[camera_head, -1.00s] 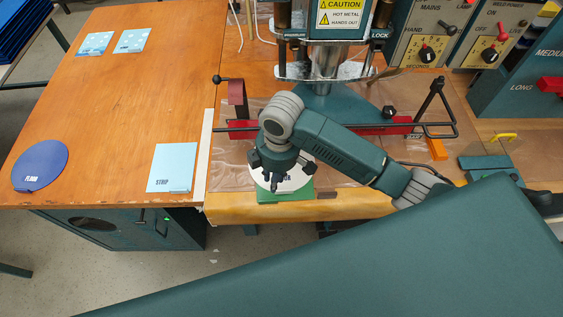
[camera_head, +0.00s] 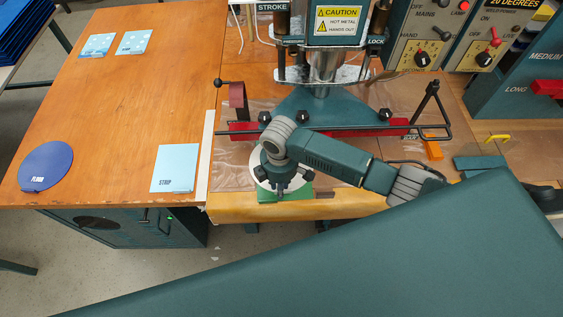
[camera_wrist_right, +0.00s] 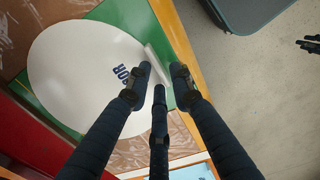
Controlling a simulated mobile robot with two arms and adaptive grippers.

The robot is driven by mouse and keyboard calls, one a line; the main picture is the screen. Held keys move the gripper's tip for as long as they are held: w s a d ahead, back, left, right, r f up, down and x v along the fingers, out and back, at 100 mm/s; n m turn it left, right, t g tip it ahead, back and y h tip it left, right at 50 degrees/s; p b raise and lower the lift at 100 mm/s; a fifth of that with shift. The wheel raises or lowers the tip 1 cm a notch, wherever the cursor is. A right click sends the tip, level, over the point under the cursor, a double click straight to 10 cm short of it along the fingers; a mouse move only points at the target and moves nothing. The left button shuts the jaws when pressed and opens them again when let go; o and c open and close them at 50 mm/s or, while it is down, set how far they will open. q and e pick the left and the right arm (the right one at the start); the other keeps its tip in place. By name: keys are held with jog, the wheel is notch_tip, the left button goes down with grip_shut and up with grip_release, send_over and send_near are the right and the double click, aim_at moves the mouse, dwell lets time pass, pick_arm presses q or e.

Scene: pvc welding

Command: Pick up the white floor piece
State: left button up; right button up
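The white floor piece (camera_head: 261,172) is a round white disc marked with dark lettering, lying on a green plate (camera_head: 297,193) at the front of the machine's bench. It also shows in the right wrist view (camera_wrist_right: 80,70), with a raised white strip or tab (camera_wrist_right: 158,66) at its edge. My right gripper (camera_head: 281,191) is over the disc's near edge, pointing down. In the right wrist view, its fingers (camera_wrist_right: 161,75) are spread apart, with the tab between them; no firm contact shows.
The welding press (camera_head: 325,100) with its red bar (camera_head: 355,131) stands behind the disc. On the left table lie a blue disc (camera_head: 46,165), a light blue strip sheet (camera_head: 175,167) and two small blue sheets. An orange block (camera_head: 432,151) lies to the right.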

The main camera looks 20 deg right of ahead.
jog(key=shift+f, duration=0.4)
grip_shut()
jog(key=shift+r, duration=0.1)
